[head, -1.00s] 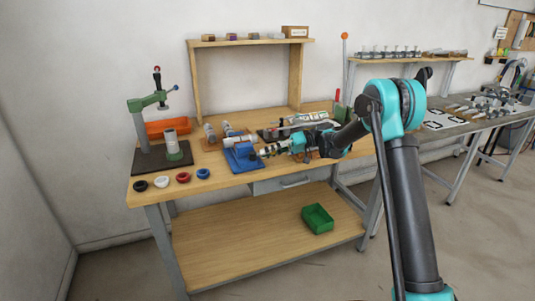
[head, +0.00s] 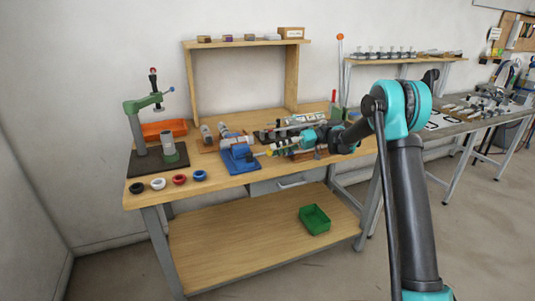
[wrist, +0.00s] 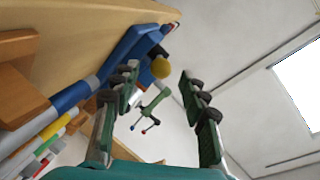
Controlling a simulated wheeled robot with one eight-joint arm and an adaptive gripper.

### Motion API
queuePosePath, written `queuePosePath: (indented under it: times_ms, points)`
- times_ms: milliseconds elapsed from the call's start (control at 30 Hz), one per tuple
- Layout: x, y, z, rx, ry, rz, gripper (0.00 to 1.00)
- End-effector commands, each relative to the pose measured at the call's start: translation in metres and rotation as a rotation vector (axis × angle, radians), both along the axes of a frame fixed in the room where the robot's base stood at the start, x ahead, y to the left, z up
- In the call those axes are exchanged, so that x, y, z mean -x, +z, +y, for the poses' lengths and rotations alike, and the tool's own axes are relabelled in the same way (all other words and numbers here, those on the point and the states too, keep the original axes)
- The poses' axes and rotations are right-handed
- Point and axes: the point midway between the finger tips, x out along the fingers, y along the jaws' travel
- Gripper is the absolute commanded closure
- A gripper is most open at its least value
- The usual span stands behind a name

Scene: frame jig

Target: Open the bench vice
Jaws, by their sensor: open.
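The blue bench vice (head: 240,160) sits near the front edge of the workbench. A yellow ball knob (head: 268,153) shows at its right side, by my gripper (head: 274,150). In the wrist view, the yellow ball (wrist: 160,68) appears between the two fingertips of my gripper (wrist: 159,74), and the fingers are apart. Blue parts of the vice (wrist: 128,48) show beyond the left finger. I cannot tell whether a finger touches the knob. The vice's jaw gap is too small to make out.
A green press (head: 150,104) stands at the bench's left end, behind several small coloured rings (head: 179,180). A green bin (head: 315,219) is on the lower shelf. The front of the bench top is mostly clear.

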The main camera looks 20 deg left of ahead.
Motion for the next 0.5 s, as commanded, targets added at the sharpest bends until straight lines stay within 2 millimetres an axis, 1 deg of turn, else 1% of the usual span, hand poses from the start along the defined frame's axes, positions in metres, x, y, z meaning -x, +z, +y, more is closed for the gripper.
queuePosePath:
  times_ms: [33, 200, 333, 500]
  points:
    - [-0.006, 0.002, -0.010, 0.000, -0.004, 0.000, 0.56]
    - [-0.020, 0.009, -0.034, -0.001, -0.002, -0.001, 0.56]
    - [-0.027, 0.012, -0.046, 0.000, -0.001, -0.001, 0.56]
    - [-0.030, 0.013, -0.052, 0.000, 0.000, -0.001, 0.56]
